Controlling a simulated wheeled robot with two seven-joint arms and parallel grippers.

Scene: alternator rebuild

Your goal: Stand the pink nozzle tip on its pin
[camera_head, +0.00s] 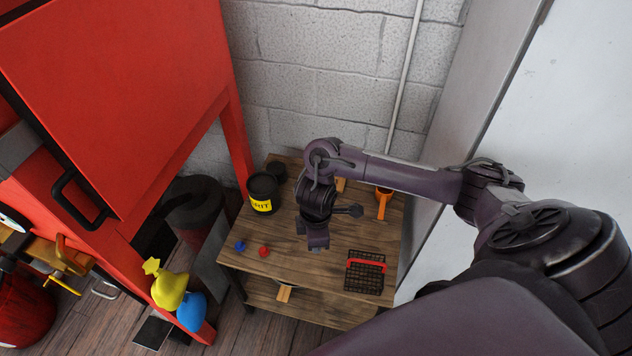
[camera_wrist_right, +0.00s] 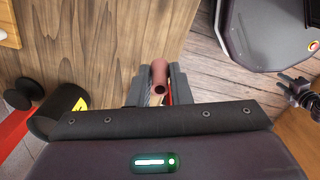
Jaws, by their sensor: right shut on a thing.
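My right gripper (camera_head: 316,240) hangs over the wooden bench, fingers pointing down. In the right wrist view my right gripper (camera_wrist_right: 158,92) is shut on the pink nozzle tip (camera_wrist_right: 158,78), a short reddish-pink tube with a dark round hole at the end facing the camera. The tip sits between the two grey fingers. I cannot make out the tip in the head view. I cannot identify its pin in either view.
The bench (camera_head: 305,258) bears a black pot (camera_head: 262,193), a blue knob (camera_head: 240,246), a red knob (camera_head: 264,251), a wire basket (camera_head: 364,276) with a red handle and an orange item (camera_head: 383,202). A red cabinet (camera_head: 125,85) stands left.

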